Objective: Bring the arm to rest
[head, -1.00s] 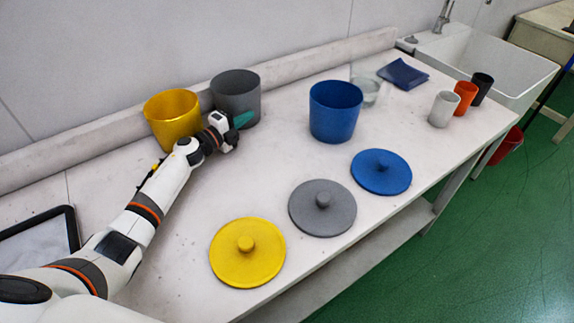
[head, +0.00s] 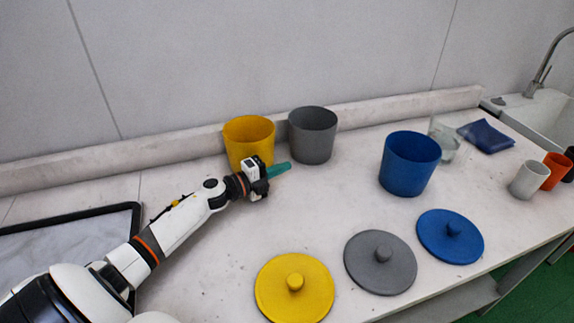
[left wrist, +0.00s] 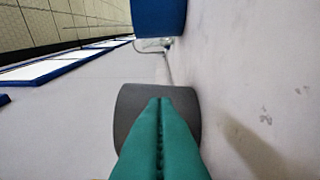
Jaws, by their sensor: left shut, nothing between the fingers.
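My left gripper (head: 279,169) has green fingers that are shut with nothing between them. In the head view it is above the table in front of the yellow pot (head: 249,137) and the grey pot (head: 313,135), its fingers pointing right. In the left wrist view the closed green fingers (left wrist: 160,135) point at the grey pot (left wrist: 128,108), which is partly hidden behind them. The blue pot (left wrist: 158,15) shows beyond it, at the top. My right gripper is in neither view.
A yellow lid (head: 268,296), a grey lid (head: 362,264) and a blue lid (head: 432,231) lie along the front. The blue pot (head: 409,165), a clear container (head: 446,140), a blue cloth (head: 486,136) and cups (head: 528,181) stand right. A black-rimmed tray (head: 137,222) lies left. The table's middle is clear.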

